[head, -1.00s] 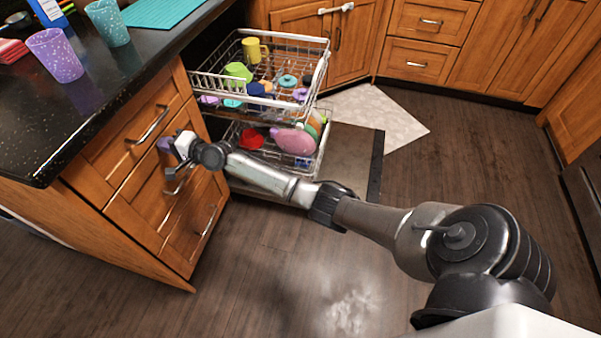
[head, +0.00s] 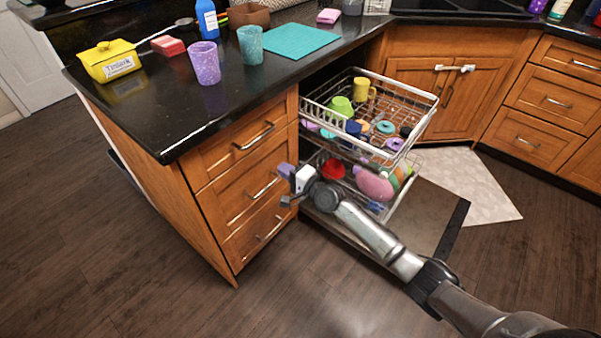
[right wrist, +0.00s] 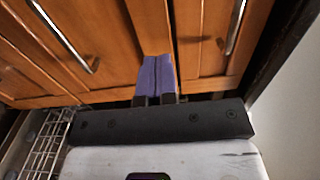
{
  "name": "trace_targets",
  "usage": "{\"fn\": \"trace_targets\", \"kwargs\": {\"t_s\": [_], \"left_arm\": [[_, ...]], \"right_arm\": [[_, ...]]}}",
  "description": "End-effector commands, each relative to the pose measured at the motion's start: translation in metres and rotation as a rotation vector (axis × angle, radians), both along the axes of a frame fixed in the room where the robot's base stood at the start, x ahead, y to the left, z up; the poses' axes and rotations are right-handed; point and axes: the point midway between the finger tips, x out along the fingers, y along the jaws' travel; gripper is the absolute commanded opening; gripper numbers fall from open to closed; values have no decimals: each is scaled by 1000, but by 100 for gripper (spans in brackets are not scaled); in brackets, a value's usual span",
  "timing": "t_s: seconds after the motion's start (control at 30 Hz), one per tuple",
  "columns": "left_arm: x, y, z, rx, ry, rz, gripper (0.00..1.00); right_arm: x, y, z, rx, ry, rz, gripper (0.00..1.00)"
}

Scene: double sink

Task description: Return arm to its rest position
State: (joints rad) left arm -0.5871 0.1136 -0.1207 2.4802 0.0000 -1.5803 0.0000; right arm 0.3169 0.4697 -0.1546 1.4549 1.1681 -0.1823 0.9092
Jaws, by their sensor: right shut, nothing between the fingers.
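My right gripper (head: 286,184) is in front of the wooden drawers at the left side of the open dishwasher. Its purple fingers are closed together and empty, as the right wrist view (right wrist: 157,78) also shows. The right arm reaches in from the lower right of the head view. It passes in front of the dishwasher's lower rack and open door. In the right wrist view the drawer fronts and handles lie beyond the fingertips; whether the fingers touch the wood I cannot tell. My left gripper is not in view.
The dishwasher's upper rack (head: 425,112) and lower rack (head: 398,196) are pulled out and hold dishes. The open door (head: 432,215) lies low. The black counter (head: 150,112) carries a purple cup (head: 204,64), a teal cup (head: 251,46) and a yellow box (head: 110,61). Floor at the lower left is clear.

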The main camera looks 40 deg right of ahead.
Motion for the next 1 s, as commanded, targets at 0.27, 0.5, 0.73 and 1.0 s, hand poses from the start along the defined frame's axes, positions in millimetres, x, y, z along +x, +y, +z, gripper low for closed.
{"fn": "trace_targets", "kwargs": {"t_s": [0.27, 0.5, 0.73, 1.0], "left_arm": [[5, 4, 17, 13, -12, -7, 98], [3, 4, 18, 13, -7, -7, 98], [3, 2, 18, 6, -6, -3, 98], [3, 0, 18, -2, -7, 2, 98]], "right_arm": [[-36, -8, 1, 0, 0, 0, 0], [-47, -9, 1, 1, -1, 0, 0], [-47, -9, 0, -52, -8, 3, 0], [-69, 27, -44, -680, 167, 319, 0]]}}
